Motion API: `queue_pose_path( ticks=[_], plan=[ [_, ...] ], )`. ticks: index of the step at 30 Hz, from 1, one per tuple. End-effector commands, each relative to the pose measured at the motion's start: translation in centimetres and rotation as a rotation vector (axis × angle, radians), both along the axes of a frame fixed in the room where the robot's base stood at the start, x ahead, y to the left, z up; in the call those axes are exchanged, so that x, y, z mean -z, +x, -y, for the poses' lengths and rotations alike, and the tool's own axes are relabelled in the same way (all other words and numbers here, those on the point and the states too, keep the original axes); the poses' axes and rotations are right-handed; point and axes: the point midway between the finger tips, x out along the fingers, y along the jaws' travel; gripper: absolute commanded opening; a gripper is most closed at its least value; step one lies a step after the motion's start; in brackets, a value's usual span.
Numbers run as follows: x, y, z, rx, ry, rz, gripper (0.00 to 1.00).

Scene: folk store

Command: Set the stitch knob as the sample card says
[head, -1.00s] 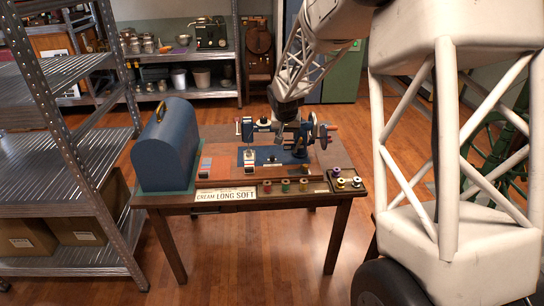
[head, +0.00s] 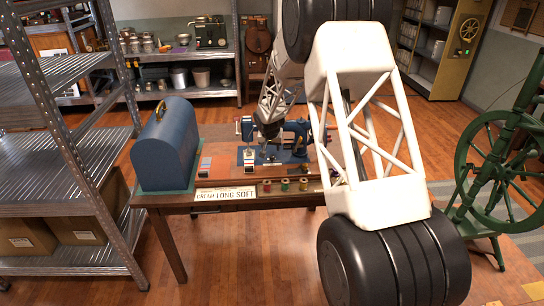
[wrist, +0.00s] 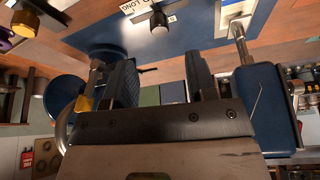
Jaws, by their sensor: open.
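The sample card (head: 225,194) on the table's front edge reads "CREAM LONG SOFT". The blue sewing machine (head: 297,132) stands on the table. In the wrist view a dark lever with a pale round end (wrist: 159,27), perhaps the stitch knob, sits on a blue plate by a label (wrist: 140,5) reading "LONG". Its exact setting is not clear. My gripper (wrist: 160,62) is open and empty, its two dark fingers apart and clear of that lever. In the head view my gripper is low over the machine, its fingertips too small to make out.
A blue domed case (head: 166,146) stands at the table's left end. Several thread spools (head: 285,185) line the front edge. A metal shelf (head: 75,180) is at left and a green spinning wheel (head: 490,170) at right. My arm covers the table's right end.

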Motion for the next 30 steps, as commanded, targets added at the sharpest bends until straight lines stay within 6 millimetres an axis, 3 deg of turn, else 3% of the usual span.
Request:
queue_pose_path(
  ticks=[16, 30],
  plan=[
    [0.6, 0.2, 0.1, 0.0, 0.0, 0.0, 0.52],
    [4.5, 1.7, 0.4, 0.001, 0.001, -0.001, 0.52]
  ],
)
